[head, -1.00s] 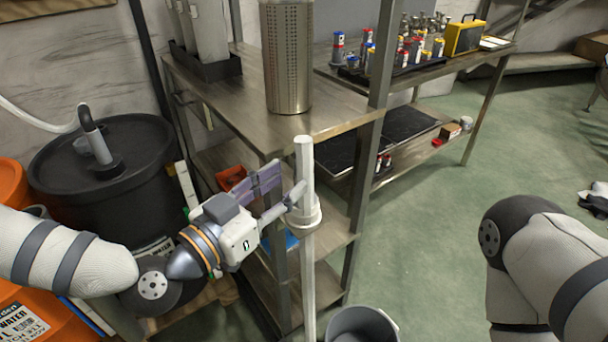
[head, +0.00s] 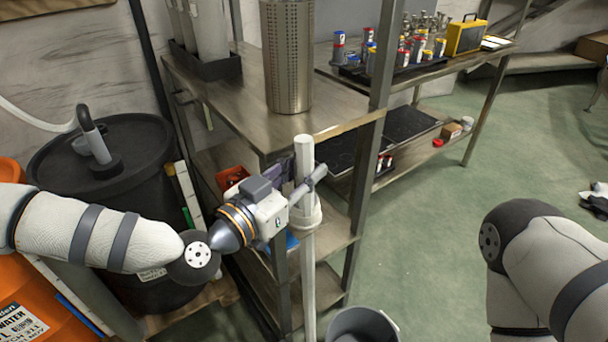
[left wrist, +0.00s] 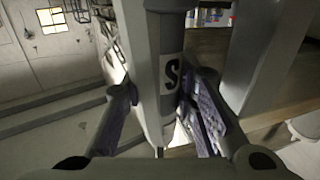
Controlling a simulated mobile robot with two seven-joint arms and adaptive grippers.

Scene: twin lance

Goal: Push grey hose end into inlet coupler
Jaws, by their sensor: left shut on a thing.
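A pale grey upright tube (head: 304,153) with a wider collar (head: 307,212) stands at the front corner of the steel rack in the head view. My left gripper (head: 304,182) is around this tube just above the collar, one finger in front and a purple pad behind. In the left wrist view, a grey cylinder (left wrist: 172,75) with a black "S" label stands between the two purple pads of my left gripper (left wrist: 165,112), which is shut on it. I cannot make out a separate hose end or the inlet coupler. My right gripper is not in view.
The steel rack (head: 232,105) stands close behind the tube, with a perforated metal cylinder (head: 286,60) on top. A black drum (head: 60,165) and an orange drum (head: 30,290) are at the left. A grey bucket (head: 362,325) stands below.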

